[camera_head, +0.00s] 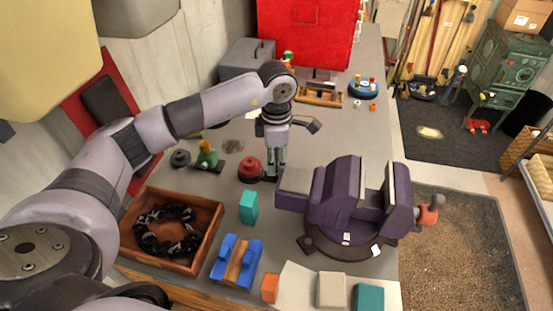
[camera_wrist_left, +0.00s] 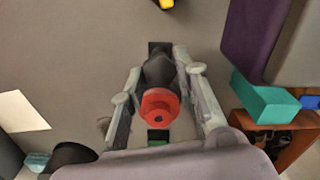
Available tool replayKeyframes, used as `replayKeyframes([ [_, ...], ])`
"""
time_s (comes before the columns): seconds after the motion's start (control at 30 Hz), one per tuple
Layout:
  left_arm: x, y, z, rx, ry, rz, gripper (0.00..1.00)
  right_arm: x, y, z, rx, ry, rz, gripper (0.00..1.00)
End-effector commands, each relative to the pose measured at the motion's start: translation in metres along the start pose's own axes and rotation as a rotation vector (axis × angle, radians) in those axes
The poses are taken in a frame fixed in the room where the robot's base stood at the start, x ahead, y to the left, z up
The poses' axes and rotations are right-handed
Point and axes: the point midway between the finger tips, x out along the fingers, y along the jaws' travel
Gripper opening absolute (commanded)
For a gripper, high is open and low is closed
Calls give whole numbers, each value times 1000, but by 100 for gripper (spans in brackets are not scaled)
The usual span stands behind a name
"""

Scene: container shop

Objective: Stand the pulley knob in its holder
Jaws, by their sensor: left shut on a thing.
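My left gripper (camera_head: 275,174) points down at the grey table, just left of the purple vise. Its fingers are shut on a red-and-black piece that looks like the pulley knob (camera_head: 250,168). In the left wrist view the knob's red end (camera_wrist_left: 160,104) faces the camera, and its dark body lies between the fingertips (camera_wrist_left: 160,85). I cannot tell whether it touches the table. A small dark block shows just beyond the fingertips (camera_wrist_left: 160,47); I cannot tell whether it is the holder. My right gripper is not in view.
The purple vise (camera_head: 345,200) stands close on the right. A teal block (camera_head: 248,206), a wooden box (camera_head: 205,235) and a blue cradle (camera_head: 222,255) are in front. A green-topped piece (camera_head: 207,155) stands left. A wooden rack (camera_head: 318,98) is behind, with bare table before it.

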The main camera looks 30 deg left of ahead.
Motion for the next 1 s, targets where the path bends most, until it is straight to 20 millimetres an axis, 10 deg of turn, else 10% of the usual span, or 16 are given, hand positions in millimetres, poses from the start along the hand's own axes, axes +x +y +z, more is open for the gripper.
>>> replayKeyframes([
  [0.03, 0, 0, 0, 0, 0, 0, 0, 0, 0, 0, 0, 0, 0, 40],
  [0.07, 0, 0, 0, 0, 0, 0, 30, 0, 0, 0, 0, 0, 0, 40],
  [0.37, 0, 0, 0, 0, 0, 0, 50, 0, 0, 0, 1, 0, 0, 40],
  [1.0, -26, 0, 0, 0, -1, 1, 52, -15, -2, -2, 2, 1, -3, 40],
])
